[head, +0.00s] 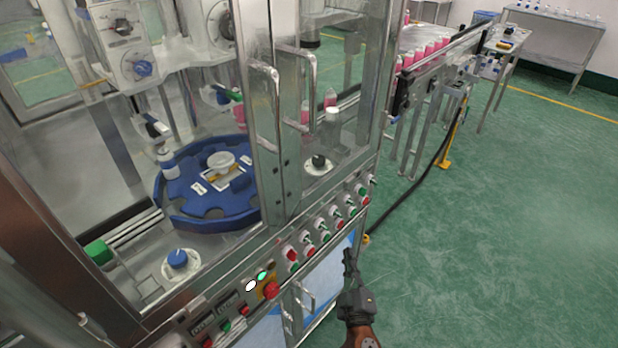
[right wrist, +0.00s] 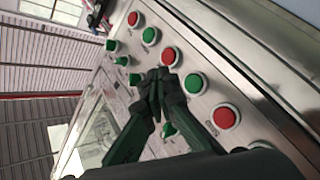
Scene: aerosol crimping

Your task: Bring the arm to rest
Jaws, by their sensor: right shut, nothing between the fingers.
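My right gripper (head: 350,268) is in the lower middle of the head view, in front of the machine's lower cabinet and below the row of buttons. Its fingers are shut with nothing between them. In the right wrist view my right gripper (right wrist: 160,85) appears in front of the button panel (right wrist: 180,25), overlapping the red and green buttons in the picture. I cannot tell a touch on any button. My left gripper is not in view.
The crimping machine (head: 285,130) with glass doors and a blue rotary table (head: 190,215) fills the left. A red knob (head: 271,289) sits on its front panel. A conveyor (head: 440,60) with pink bottles stands behind.

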